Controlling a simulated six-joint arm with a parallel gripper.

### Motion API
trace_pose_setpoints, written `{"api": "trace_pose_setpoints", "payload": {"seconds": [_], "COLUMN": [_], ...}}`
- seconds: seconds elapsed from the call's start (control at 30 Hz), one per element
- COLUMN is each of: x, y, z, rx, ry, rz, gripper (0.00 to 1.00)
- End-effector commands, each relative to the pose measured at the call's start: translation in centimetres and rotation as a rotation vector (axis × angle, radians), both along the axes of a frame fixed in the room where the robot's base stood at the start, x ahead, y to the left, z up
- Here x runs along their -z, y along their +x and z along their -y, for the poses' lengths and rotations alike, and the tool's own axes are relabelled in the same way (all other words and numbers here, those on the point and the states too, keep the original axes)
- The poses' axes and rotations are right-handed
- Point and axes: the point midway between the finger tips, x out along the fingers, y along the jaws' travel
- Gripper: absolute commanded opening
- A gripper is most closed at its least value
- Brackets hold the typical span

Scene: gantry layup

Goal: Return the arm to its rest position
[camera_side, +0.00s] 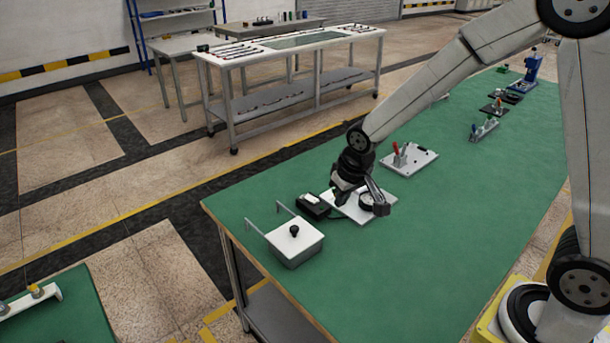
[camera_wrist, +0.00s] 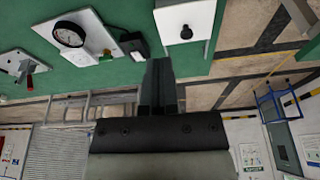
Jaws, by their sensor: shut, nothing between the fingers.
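My gripper (camera_side: 340,195) hangs at the end of my arm, above the green table (camera_side: 430,240). In the side view it is over or in front of the white plate (camera_side: 350,208), and its fingers are small and dark there. In the wrist view my gripper (camera_wrist: 158,64) is seen close up, its two dark fingers together with nothing between them. My arm is stretched out from the right of the side view over the table.
A white box with a black knob (camera_side: 294,243) stands near the table corner. A black device (camera_side: 313,206) is beside the white plate, which carries a round gauge (camera_wrist: 68,34). A plate with a red-handled clamp (camera_side: 408,160) lies behind. The table's front right is clear.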

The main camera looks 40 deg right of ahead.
Motion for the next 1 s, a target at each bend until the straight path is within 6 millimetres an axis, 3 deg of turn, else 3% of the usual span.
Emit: {"api": "trace_pose_setpoints", "payload": {"seconds": [0.2, 0.43, 0.6, 1.0], "x": [-0.6, -0.3, -0.2, -0.2], "y": [-6.6, -11.7, -13.0, -13.1], "z": [0.9, 1.3, 1.3, 1.4], "rx": [-0.041, -0.074, -0.083, -0.084], "ry": [0.003, 0.004, 0.004, 0.004], "rz": [-0.021, -0.038, -0.043, -0.043], "gripper": [0.0, 0.0, 0.0, 0.0]}}
